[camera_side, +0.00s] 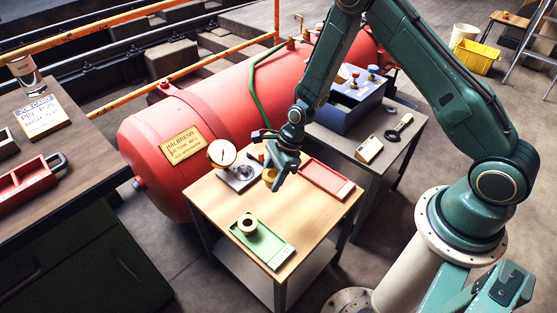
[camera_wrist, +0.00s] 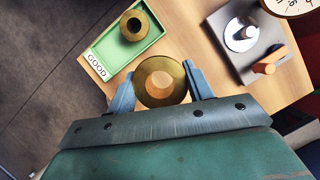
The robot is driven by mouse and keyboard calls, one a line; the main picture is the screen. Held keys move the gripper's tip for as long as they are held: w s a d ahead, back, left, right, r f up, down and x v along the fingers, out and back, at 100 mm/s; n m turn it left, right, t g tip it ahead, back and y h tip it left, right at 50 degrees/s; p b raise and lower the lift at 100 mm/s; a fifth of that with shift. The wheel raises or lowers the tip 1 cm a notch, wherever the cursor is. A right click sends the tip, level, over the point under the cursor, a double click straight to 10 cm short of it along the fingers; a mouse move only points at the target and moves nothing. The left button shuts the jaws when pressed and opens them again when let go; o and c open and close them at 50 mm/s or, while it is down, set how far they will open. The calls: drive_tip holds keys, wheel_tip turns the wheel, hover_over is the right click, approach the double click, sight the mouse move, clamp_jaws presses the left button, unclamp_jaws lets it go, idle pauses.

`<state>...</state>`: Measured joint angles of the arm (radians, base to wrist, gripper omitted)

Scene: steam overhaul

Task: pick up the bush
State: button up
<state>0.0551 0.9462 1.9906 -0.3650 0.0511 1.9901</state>
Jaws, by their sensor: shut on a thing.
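My gripper (camera_wrist: 160,88) is shut on a brass flanged bush (camera_wrist: 160,72), one finger on each side of it. Its centre hole shows orange-brown. In the side view the held bush (camera_side: 269,175) is partly hidden by my gripper (camera_side: 275,178), over the small wooden-topped table (camera_side: 290,214). I cannot tell whether it touches the tabletop. A second brass bush (camera_side: 247,224) stands in the green tray (camera_side: 268,244), marked GOOD in the wrist view, where that bush (camera_wrist: 134,25) also shows.
A dial gauge (camera_side: 222,153) on a grey base stands at the table's back left. A red tray (camera_side: 328,181) lies at the right. Behind are a red boiler (camera_side: 150,140) and a side table with a blue box (camera_side: 345,105). The tabletop's front right is clear.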

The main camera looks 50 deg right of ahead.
wheel_tip(320, 180, up, 7)
idle(0.4)
drive_tip(key=shift+f, duration=0.1)
idle(0.6)
drive_tip(key=w+d+f+m+t, duration=0.1)
drive_tip(key=w+f+m, duration=0.2)
drive_tip(key=w, duration=0.5)
drive_tip(key=w+d+f+m+t+h, duration=0.1)
drive_tip(key=w+d+f+m, duration=0.1)
drive_tip(key=w+f, duration=0.3)
drive_tip(key=w+m, duration=0.1)
drive_tip(key=w, duration=0.3)
drive_tip(key=shift+d+f, duration=0.15)
drive_tip(key=shift+d, duration=0.05)
drive_tip(key=shift+w+f, duration=0.1)
drive_tip(key=shift+f, duration=0.05)
drive_tip(key=shift+f, duration=2.2)
drive_tip(key=shift+f, duration=1.55)
idle(0.6)
